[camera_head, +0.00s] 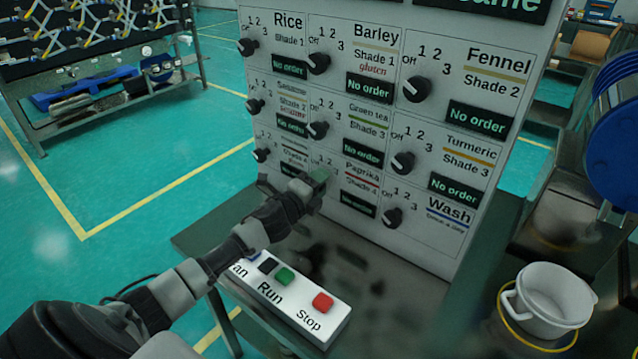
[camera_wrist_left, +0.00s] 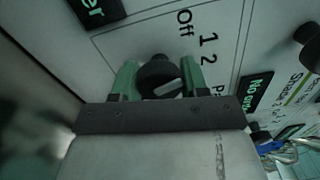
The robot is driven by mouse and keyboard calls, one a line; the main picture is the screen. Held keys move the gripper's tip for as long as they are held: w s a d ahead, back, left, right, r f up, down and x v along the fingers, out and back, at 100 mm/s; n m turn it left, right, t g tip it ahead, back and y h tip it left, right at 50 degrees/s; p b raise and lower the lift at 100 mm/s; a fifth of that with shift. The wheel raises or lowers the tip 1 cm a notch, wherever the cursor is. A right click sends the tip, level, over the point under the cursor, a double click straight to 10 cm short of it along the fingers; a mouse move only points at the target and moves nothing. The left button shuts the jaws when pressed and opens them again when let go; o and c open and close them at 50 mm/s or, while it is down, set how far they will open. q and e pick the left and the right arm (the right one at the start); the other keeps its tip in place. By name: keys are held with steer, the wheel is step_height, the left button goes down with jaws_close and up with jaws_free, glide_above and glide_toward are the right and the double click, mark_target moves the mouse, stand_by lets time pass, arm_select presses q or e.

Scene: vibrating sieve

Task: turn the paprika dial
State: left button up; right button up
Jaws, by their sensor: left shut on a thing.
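The control panel (camera_head: 300,110) carries rows of black dials with printed names and numbers. The paprika label (camera_head: 362,173) is in the bottom row, middle column. My left gripper (camera_head: 318,178) is at that place and hides the dial in the head view. In the left wrist view the paprika dial (camera_wrist_left: 159,73) is a round black knob with a light pointer mark. The green fingertips of my left gripper (camera_wrist_left: 158,82) sit on both sides of the knob, shut on it. "Off", 1 and 2 are readable beside it. My right gripper is out of view.
Neighbouring dials sit close by, such as the wash dial (camera_head: 392,218) and the green tea dial (camera_head: 318,130). Below is a white button box (camera_head: 290,300) with Run and Stop buttons. A white pot (camera_head: 548,300) stands at the right.

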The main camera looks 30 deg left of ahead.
arm_select(q)
steer(key=shift+f, duration=0.1)
steer(key=o, duration=0.9)
steer(key=s, duration=1)
steer(key=shift+s+a+b, duration=0.4)
steer(key=shift+a+b, duration=0.05)
